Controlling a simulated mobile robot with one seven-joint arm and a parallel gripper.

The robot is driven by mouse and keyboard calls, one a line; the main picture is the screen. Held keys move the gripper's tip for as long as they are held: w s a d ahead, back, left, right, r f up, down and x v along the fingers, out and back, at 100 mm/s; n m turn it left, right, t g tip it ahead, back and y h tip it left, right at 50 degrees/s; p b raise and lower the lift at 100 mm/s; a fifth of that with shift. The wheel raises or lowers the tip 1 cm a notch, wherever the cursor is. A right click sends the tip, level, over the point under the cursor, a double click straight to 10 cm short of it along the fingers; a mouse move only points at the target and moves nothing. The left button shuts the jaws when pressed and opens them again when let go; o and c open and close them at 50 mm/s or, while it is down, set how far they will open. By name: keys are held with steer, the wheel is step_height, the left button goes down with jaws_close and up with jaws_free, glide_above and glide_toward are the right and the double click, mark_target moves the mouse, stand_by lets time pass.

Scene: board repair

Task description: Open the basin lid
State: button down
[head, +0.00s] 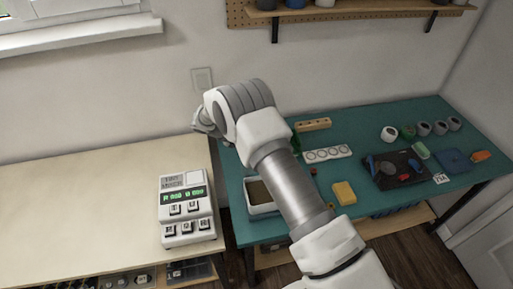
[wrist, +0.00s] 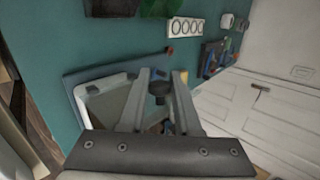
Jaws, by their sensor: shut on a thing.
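The white-rimmed basin (head: 264,208) stands at the left front of the teal table, partly hidden by my arm in the head view. A brownish surface shows inside its rim. In the wrist view its pale rim (wrist: 84,92) shows left of my fingers. My gripper (wrist: 160,88) is shut on a dark round knob (wrist: 159,98), which sits between the two fingers. I cannot tell how the lid under the knob sits on the basin, as the fingers and gripper body cover much of it. The head view hides the fingertips behind my arm.
The teal table (head: 352,125) holds a white strip with round sockets (head: 327,154), a yellow sponge (head: 344,193), a dark mat (head: 385,177) with tools, and several cups (head: 389,133). A pale table (head: 90,185) with a button device (head: 185,200) stands at left.

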steer(key=shift+w+a+f, duration=0.15)
steer(key=shift+w, duration=0.1)
stand_by(0.3)
steer(key=c, duration=0.6)
jaws_free()
steer(key=shift+c, duration=0.2)
steer(key=b+v, duration=0.2)
steer(key=v, duration=1.5)
steer(key=shift+a, duration=0.1)
